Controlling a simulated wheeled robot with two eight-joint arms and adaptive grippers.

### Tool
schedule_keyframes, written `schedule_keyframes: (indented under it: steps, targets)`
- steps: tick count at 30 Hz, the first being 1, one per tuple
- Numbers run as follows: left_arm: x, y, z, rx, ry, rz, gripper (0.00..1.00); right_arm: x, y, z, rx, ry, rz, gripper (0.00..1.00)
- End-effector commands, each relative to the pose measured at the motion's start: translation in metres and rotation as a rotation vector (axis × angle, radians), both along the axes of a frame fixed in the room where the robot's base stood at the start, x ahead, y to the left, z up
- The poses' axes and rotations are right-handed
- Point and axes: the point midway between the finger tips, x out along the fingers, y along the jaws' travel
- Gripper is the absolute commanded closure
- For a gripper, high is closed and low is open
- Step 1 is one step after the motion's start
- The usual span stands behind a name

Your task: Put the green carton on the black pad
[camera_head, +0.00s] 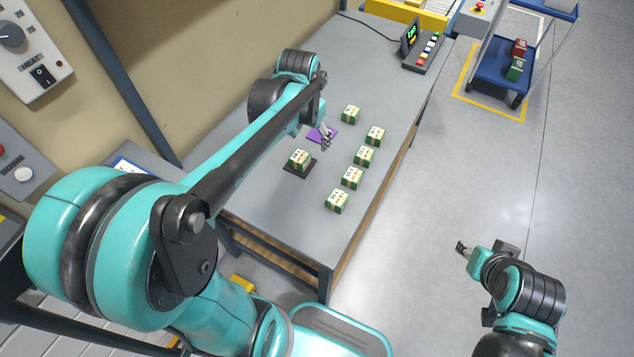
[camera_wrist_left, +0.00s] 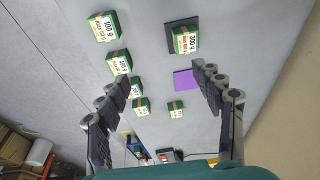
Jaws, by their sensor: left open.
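A green-and-white carton (camera_head: 299,157) sits upright on the black pad (camera_head: 299,172), near the table's left side. The carton also shows in the left wrist view (camera_wrist_left: 185,41), with the pad (camera_wrist_left: 182,22) sticking out past it. Its label seems to read 300 g. My left gripper (camera_head: 325,141) is open and empty above the table, right of that carton and by the purple pad (camera_head: 318,136). In the left wrist view its fingers (camera_wrist_left: 160,80) are spread wide with nothing between them. My right gripper (camera_head: 463,249) is over the floor, away from the table; its jaws are too small to read.
Several similar green cartons (camera_head: 352,177) stand in a loose row along the table's right side. Another carton (camera_head: 350,114) stands beyond the purple pad. A button panel (camera_head: 424,55) is at the far end. A blue cart (camera_head: 500,66) with boxes stands beyond the table.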

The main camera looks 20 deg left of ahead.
Motion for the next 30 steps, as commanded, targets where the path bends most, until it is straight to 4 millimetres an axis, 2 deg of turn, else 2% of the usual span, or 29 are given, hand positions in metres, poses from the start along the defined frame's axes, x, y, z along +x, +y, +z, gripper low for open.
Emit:
schedule_keyframes:
  steps: [1,6,15,21,30]
  targets:
    - [-0.013,-0.011,0.006,0.001,-0.031,-0.001,0.33,0.000,0.000,0.000,0.000,0.000,0.000,0.60]
    - [-0.050,-0.038,0.018,-0.001,-0.143,0.011,0.33,0.000,0.000,0.000,0.000,0.000,0.000,0.60]
    - [-0.109,-0.075,0.012,-0.034,-0.328,0.028,0.33,0.000,0.000,0.000,0.000,0.000,0.000,0.60]
    - [-0.127,-0.086,0.004,-0.055,-0.396,0.033,0.33,0.000,0.000,0.000,0.000,0.000,0.000,0.60]
    - [-0.130,-0.088,0.002,-0.060,-0.411,0.035,0.33,0.000,0.000,0.000,0.000,0.000,0.000,0.60]
